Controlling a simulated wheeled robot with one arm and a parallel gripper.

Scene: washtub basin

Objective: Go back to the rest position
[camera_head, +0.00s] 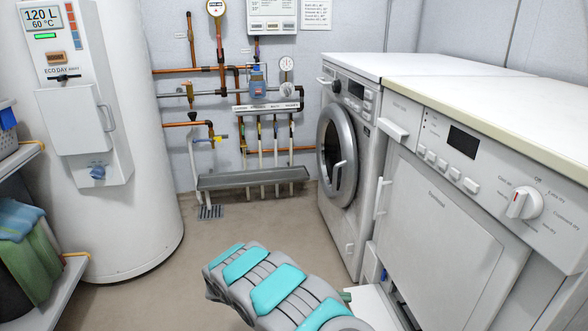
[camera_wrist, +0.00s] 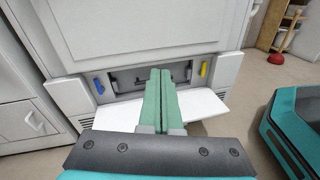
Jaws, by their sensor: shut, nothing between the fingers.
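My gripper (camera_wrist: 162,72) shows in the wrist view with its two green fingers pressed together and nothing between them. It points at the low opening of a white appliance, above a lowered white flap (camera_wrist: 210,106). I cannot tell whether the fingertips touch anything. In the head view my teal and grey arm reaches in from the bottom centre. It hides most of my gripper; only a small green part shows beside the white appliance (camera_head: 440,215) on the right.
The low compartment (camera_wrist: 150,77) holds a blue lever (camera_wrist: 99,86) and a yellow lever (camera_wrist: 205,69). A front-loading washer (camera_head: 345,150) stands behind. A water tank (camera_head: 150,210) and shelf (camera_head: 55,295) stand left. A plunger (camera_wrist: 285,40) is at right. Floor between is clear.

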